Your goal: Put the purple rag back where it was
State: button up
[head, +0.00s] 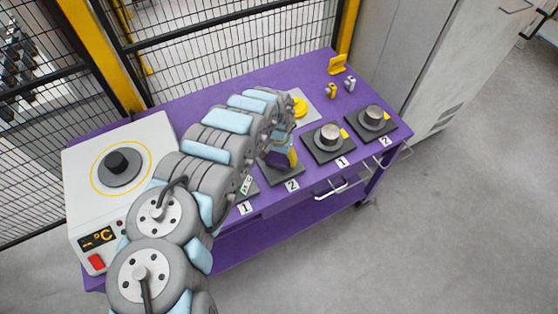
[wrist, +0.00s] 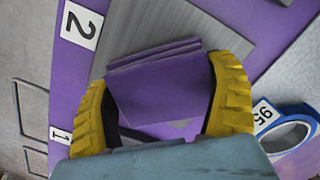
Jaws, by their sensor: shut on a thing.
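The purple rag (wrist: 160,88) is a folded, layered block held between the yellow fingers of my gripper (wrist: 162,78) in the wrist view. My gripper is shut on it. A grey plate (wrist: 160,30) lies below and beyond the rag, beside a label 2 (wrist: 81,26). In the head view my gripper (head: 287,157) is over the plate labelled 2 (head: 285,173) near the front edge of the purple table. The rag is mostly hidden there by my gripper. I cannot tell whether the rag touches the plate.
The purple table (head: 200,100) also holds a hotplate (head: 117,198) at left and two knobbed blocks (head: 329,138) (head: 373,119) at right. A yellow round thing (head: 299,107) stands behind my gripper. A blue tape roll (wrist: 290,133) lies right of my fingers in the wrist view.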

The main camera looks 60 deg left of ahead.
aim_at(279, 156)
jog(key=shift+f, duration=0.6)
jog(key=shift+f, duration=0.15)
jog(key=o, duration=0.9)
jog(key=shift+o, duration=0.2)
jog(key=shift+w+a+r+p, duration=0.15)
jog(key=shift+r+p, duration=0.15)
jog(key=shift+r, duration=2.8)
jog(key=shift+s+a+r+p, duration=0.1)
jog(key=shift+r+p, duration=0.15)
jog(key=shift+r, duration=2.85)
jog(key=shift+d, duration=0.1)
